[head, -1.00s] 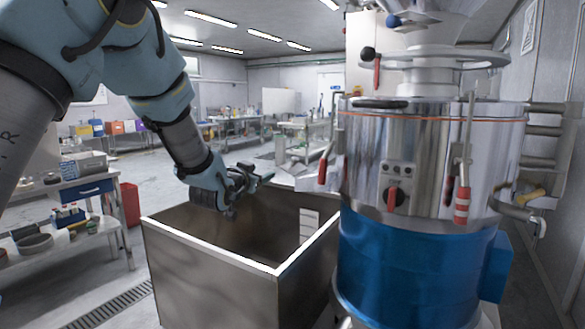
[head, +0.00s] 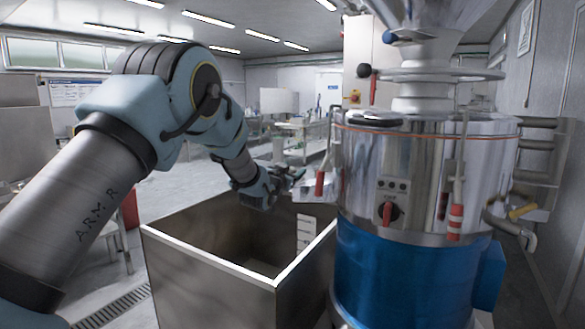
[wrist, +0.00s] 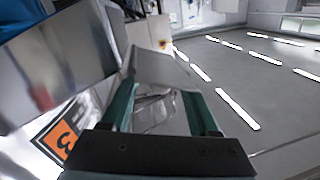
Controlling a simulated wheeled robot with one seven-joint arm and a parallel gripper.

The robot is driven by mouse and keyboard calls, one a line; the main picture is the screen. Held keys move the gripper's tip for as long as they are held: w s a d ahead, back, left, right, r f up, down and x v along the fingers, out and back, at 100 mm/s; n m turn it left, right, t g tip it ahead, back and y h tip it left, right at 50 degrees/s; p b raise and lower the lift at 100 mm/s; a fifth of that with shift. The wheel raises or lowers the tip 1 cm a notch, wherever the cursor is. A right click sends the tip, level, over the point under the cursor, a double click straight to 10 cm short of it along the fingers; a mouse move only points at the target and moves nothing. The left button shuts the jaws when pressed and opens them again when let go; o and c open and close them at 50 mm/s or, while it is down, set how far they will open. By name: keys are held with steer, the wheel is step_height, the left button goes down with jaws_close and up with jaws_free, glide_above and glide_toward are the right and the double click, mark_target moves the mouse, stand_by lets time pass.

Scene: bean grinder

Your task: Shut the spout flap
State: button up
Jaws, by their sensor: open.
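The shiny steel grinder (head: 420,175) with a blue base stands at the right of the head view. Its spout (head: 312,191) juts out on the left side, beside a red-handled lever (head: 320,184). Whether the flap is open or shut cannot be told at this size. My gripper (head: 293,177) is just left of the spout, above the bin's far rim. In the wrist view my gripper (wrist: 160,100) has its two teal fingers apart. A pale metal part (wrist: 155,55) shows beyond and between them; whether they touch it is unclear.
An open steel bin (head: 210,275) stands below my arm, left of the grinder. Another red-handled lever (head: 455,222) and a switch knob (head: 388,212) are on the grinder's front. In the wrist view a steel surface (wrist: 55,60) lies close on the left.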

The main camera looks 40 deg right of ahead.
jaws_close()
stand_by(0.6)
